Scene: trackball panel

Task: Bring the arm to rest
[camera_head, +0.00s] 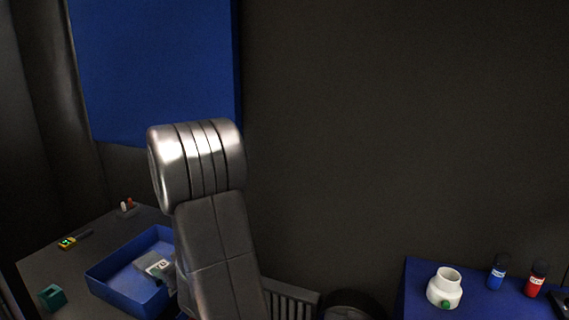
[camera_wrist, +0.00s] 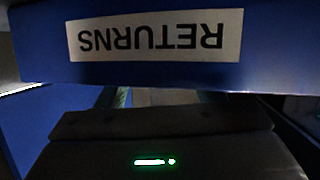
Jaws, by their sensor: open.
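My arm stands upright in the head view, with a silver joint (camera_head: 197,160) on top and a grey link (camera_head: 222,250) below it. My gripper does not show in the head view. In the wrist view my gripper (camera_wrist: 160,97) shows as a dark body with a green light, with its two fingers set apart and partly hidden. It is open, and I see nothing held. A blue surface with an upside-down RETURNS label (camera_wrist: 155,35) fills the top of the wrist view, close to the gripper. I cannot tell whether they touch.
Behind my arm, a blue tray (camera_head: 112,283) with a few items stands on a grey table (camera_head: 50,275). At right, a blue surface (camera_head: 420,280) bears a white jar (camera_head: 444,289), a blue bottle (camera_head: 497,273) and a red bottle (camera_head: 536,280).

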